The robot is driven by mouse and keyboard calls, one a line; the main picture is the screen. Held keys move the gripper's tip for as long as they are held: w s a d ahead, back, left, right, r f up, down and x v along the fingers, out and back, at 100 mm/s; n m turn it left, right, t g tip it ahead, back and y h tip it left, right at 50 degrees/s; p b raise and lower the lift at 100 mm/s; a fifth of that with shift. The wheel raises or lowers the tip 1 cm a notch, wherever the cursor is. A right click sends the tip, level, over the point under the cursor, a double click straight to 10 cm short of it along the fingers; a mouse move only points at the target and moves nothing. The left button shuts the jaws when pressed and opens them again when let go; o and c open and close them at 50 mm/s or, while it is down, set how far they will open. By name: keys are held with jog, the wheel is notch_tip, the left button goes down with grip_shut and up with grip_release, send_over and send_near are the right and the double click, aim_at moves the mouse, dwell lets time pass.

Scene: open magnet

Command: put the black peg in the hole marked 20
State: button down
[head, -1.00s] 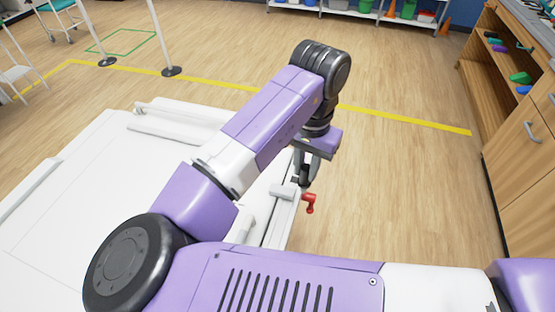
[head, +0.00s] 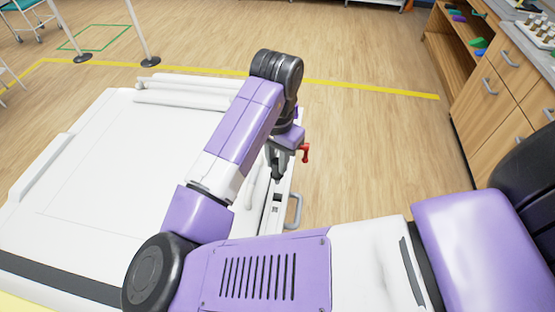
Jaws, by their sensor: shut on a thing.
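My gripper (head: 278,172) points down over the slotted rail along the right side of a white bed-like table. A small dark thing shows at its fingertips. It looks like the black peg, but it is too small and too covered by the fingers to be sure. The rail (head: 268,222) has small dark openings just in front of the gripper. I cannot read any number on it, so I cannot tell which hole is marked 20. I cannot tell whether the held thing touches the rail.
The white table top (head: 110,170) is bare on the left. A red lever (head: 305,153) sticks out at its right side, and a grey loop handle (head: 295,212) stands out nearer me. Wooden cabinets (head: 490,95) stand at the right. The floor between is clear.

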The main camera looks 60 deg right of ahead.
aim_at(278, 177)
jog(key=shift+d+f+b, duration=0.1)
jog(key=shift+f+b, duration=2.75)
jog(key=shift+f, duration=1)
jog(key=shift+f+b, duration=1.45)
jog(key=shift+f, duration=0.55)
jog(key=c, duration=1.2)
grip_release()
jog(key=shift+o, duration=0.2)
jog(key=shift+r, duration=0.1)
